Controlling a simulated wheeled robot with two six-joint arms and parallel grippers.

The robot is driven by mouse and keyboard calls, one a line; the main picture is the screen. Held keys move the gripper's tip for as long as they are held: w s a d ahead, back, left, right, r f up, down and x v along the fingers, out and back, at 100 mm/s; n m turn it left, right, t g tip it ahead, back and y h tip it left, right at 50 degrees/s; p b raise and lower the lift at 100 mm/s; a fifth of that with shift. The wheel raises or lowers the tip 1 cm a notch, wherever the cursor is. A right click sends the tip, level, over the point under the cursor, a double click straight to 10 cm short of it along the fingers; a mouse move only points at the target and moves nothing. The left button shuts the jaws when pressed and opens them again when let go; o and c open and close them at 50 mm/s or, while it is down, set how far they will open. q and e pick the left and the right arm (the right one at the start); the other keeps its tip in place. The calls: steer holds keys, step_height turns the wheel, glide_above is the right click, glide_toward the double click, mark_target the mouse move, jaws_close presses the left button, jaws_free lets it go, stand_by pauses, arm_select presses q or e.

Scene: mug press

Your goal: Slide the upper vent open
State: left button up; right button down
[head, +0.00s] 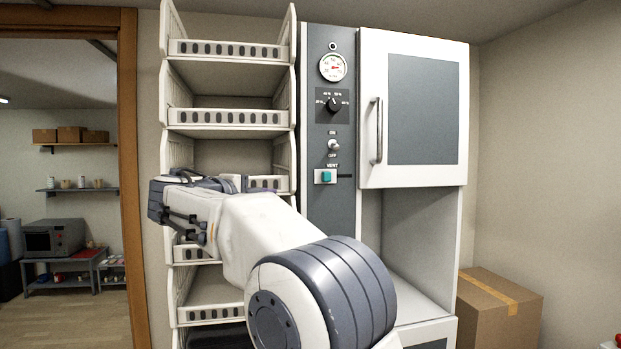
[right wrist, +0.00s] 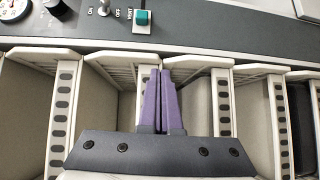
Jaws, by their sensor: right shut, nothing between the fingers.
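The vent slider has a teal knob (head: 325,176) on a white plate, under the word VENT on the grey control panel. The knob is at the left, with a short dark slot to its right. In the right wrist view the teal knob (right wrist: 142,18) is at the top, beyond the fingertips and apart from them. My right gripper (right wrist: 164,74) has purple fingers together with nothing between them. In the head view my right arm crosses in front of the rack and mostly hides these fingers. Only one vent control shows. My left gripper is out of view.
A white rack (head: 228,117) with several shelves stands left of the panel. The panel (head: 330,250) also carries a gauge, a dial and a toggle switch. A closed cabinet door with a handle (head: 376,130) is at the right. A cardboard box (head: 500,310) stands lower right.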

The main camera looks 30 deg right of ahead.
steer(key=r, duration=0.1)
steer(key=d+r+h, duration=0.1)
steer(key=shift+d+r+m, duration=0.1)
steer(key=shift+r+m, duration=0.3)
steer(key=p, duration=0.5)
glide_toward(322, 177)
steer(key=w, duration=0.4)
steer(key=d+p, duration=0.1)
steer(key=d, duration=0.3)
steer(key=shift+s+r+p, duration=0.1)
steer(key=shift+p, duration=0.25)
steer(key=shift+d, duration=0.45)
